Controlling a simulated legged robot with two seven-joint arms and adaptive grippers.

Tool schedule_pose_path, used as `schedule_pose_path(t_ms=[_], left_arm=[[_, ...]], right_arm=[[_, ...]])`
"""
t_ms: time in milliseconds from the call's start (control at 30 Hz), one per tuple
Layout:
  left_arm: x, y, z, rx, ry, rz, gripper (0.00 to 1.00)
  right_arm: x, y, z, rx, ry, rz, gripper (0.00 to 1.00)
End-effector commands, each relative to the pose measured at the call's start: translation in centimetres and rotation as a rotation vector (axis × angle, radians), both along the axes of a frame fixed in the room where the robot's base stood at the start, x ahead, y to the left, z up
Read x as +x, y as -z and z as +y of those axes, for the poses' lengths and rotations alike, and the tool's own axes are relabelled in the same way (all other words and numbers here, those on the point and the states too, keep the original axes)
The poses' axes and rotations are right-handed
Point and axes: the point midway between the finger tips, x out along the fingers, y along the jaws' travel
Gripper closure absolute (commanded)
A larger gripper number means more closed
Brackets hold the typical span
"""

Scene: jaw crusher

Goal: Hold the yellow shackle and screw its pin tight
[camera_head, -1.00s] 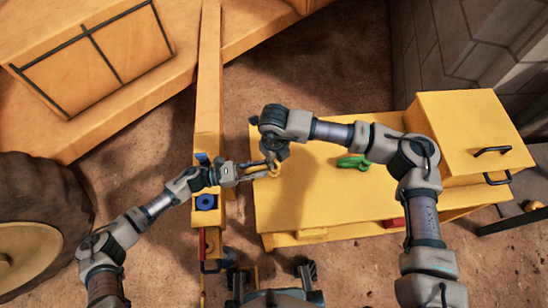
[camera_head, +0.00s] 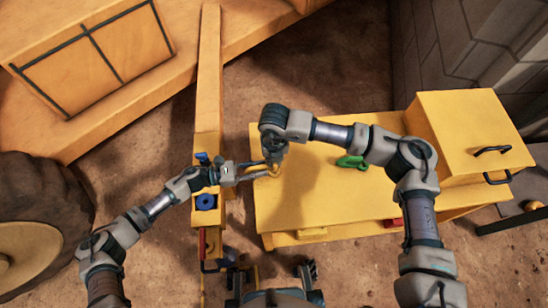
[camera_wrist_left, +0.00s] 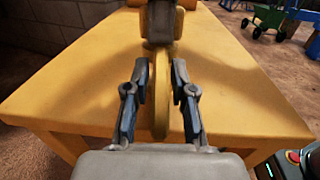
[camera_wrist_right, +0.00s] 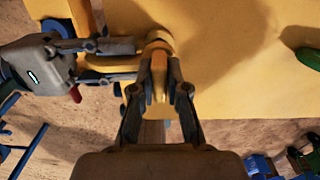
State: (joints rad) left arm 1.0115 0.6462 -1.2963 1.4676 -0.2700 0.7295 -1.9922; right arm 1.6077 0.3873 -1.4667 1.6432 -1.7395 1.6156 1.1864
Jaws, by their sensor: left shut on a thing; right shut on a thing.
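The yellow shackle (camera_head: 274,170) is at the left end of the yellow bench and shows between both grippers. In the left wrist view its bow (camera_wrist_left: 161,90) stands upright between the fingers of my left gripper (camera_wrist_left: 160,85). My left gripper (camera_head: 258,169) reaches in from the left and is shut on the shackle. My right gripper (camera_head: 273,158) comes from above; in the right wrist view its fingers (camera_wrist_right: 159,85) are shut on a yellow part at the shackle's end, which appears to be the pin. The fingers hide most of the pin and its thread.
The yellow bench top (camera_head: 320,205) is mostly clear. A green shackle (camera_head: 352,162) lies farther right on it, and a yellow box (camera_head: 470,125) with dark handles stands at the right end. A yellow beam (camera_head: 208,100) with a blue round part (camera_head: 206,202) runs along the left.

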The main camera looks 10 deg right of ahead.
Motion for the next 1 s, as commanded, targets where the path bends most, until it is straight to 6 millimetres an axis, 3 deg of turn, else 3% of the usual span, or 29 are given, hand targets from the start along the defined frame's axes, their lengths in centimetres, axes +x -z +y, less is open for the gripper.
schedule_pose_path(t_ms=[33,67,100,167,200,567,667,1000], left_arm=[[0.0,0.0,0.0,0.0,-0.001,0.001,1.0],[0.0,0.0,0.0,0.0,-0.001,0.001,1.0],[0.0,0.0,0.0,0.0,-0.001,0.001,1.0],[0.0,0.0,0.0,0.0,-0.001,0.001,1.0],[0.0,0.0,0.0,0.0,-0.001,0.001,1.0],[0.0,0.0,0.0,0.0,-0.001,0.0,1.0],[0.0,0.0,0.0,0.0,-0.001,0.0,1.0],[0.0,0.0,0.0,0.001,-0.001,0.0,1.0]], right_arm=[[-0.1,0.1,0.0,0.001,0.074,0.002,1.0],[0.0,0.1,0.0,0.001,0.1,0.002,0.84],[0.0,0.1,0.0,0.001,0.093,0.001,0.74],[0.0,0.1,0.0,0.0,0.091,0.001,0.59],[0.0,0.1,0.0,0.0,0.09,0.002,0.57],[0.0,-0.5,0.0,0.001,0.088,-0.001,0.57],[0.1,-1.9,0.0,0.001,0.088,-0.002,0.57],[0.1,-9.3,0.1,0.001,0.089,-0.001,0.57]])
